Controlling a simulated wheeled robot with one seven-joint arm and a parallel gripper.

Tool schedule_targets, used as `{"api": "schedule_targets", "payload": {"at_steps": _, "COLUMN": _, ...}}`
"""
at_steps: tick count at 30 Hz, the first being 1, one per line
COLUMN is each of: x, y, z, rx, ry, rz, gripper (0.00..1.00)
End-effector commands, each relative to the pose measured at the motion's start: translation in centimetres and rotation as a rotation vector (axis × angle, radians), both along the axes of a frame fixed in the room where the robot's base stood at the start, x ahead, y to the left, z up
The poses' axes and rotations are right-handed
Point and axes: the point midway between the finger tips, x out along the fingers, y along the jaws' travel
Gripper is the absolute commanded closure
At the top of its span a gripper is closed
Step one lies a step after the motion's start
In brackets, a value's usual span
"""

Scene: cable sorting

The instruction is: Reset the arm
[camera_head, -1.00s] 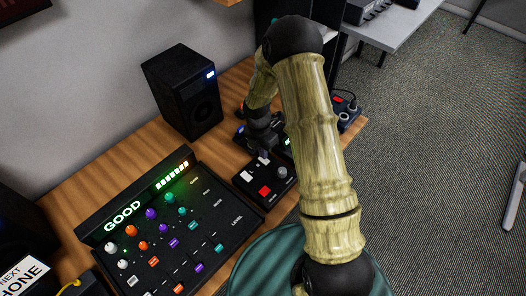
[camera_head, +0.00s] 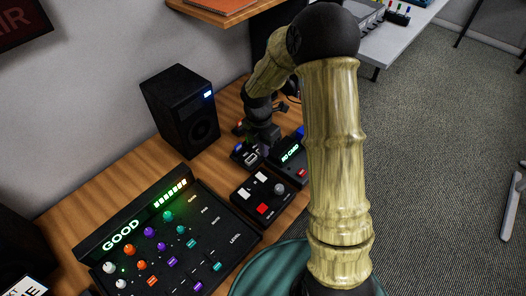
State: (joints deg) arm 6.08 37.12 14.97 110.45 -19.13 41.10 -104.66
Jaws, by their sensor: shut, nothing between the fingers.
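My arm, in bamboo-like segments with black joints, rises from the lower right of the head view and bends over at the top. My gripper (camera_head: 266,150) hangs at its end, small and dark, above the small devices at the back of the wooden desk (camera_head: 122,178). It is shut and holds nothing. Its fingertips are hard to make out against the dark devices behind it. It is apart from the small box (camera_head: 262,198) with white and red buttons, which lies in front of it.
A mixing console (camera_head: 165,240) reading GOOD fills the front of the desk. A black speaker (camera_head: 181,108) stands left of my gripper. A device reading NO CARD (camera_head: 291,155) lies just right of it. A wooden shelf (camera_head: 225,14) overhangs the back. Carpet (camera_head: 440,150) is open at right.

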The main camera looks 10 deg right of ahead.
Motion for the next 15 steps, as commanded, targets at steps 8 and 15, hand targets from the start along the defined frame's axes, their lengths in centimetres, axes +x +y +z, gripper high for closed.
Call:
{"api": "schedule_targets", "payload": {"at_steps": 8, "x": 0.0, "y": 0.0, "z": -0.04, "rx": 0.0, "ry": 0.0, "rz": 0.0, "gripper": 1.0}}
{"api": "schedule_targets", "payload": {"at_steps": 15, "x": -0.42, "y": -0.06, "z": 0.52, "rx": -0.005, "ry": -0.012, "rz": -0.06, "gripper": 1.0}}
